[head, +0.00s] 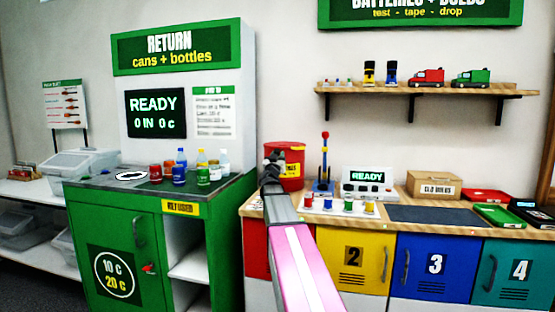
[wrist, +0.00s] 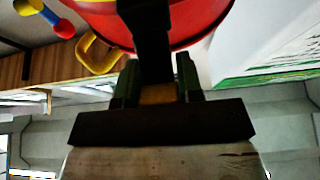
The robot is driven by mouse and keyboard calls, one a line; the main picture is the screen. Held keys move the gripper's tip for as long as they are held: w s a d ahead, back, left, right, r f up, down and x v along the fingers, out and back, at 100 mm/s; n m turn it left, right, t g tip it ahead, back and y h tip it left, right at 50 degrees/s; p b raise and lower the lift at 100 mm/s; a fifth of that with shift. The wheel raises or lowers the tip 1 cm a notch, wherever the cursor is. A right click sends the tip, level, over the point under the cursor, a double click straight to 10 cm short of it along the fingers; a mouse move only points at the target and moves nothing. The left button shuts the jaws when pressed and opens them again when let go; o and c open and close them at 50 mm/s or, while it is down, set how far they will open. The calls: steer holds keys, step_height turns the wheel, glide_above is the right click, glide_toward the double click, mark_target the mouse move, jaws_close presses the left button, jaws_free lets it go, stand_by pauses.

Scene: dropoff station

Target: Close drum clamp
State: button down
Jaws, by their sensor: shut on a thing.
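A red drum (head: 291,168) with a yellow label stands at the left end of the wooden counter. My gripper (head: 273,162) is at the drum's left side and hides part of it. In the wrist view the red drum (wrist: 205,22) fills the top, with a yellow loop handle (wrist: 93,53) on its side. My gripper (wrist: 158,80) is shut on a dark bar (wrist: 150,35), which looks like the clamp lever and runs up against the drum. Whether the clamp is open or closed cannot be told.
A stand with a red ball and blue post (head: 324,165) stands close right of the drum. Several small coloured spools (head: 347,205) line the counter front. The green return cabinet (head: 165,225), with cans and bottles on top, stands left. A shelf (head: 420,90) hangs above.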

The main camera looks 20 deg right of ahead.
steer(key=shift+w+d+r+g+y, duration=0.15)
steer(key=shift+w+r+g+y, duration=0.1)
steer(key=shift+g+y, duration=0.25)
steer(key=shift+w+d+r+g+y, duration=0.2)
steer(key=shift+g+y, duration=0.1)
steer(key=shift+g, duration=0.4)
steer(key=shift+w+g+y, duration=0.1)
steer(key=shift+g+y, duration=0.2)
steer(key=shift+g, duration=0.2)
steer(key=c, duration=0.8)
jaws_free()
steer(key=shift+o, duration=0.2)
steer(key=v, duration=1)
steer(key=shift+s+a, duration=0.2)
steer(key=shift+s, duration=0.15)
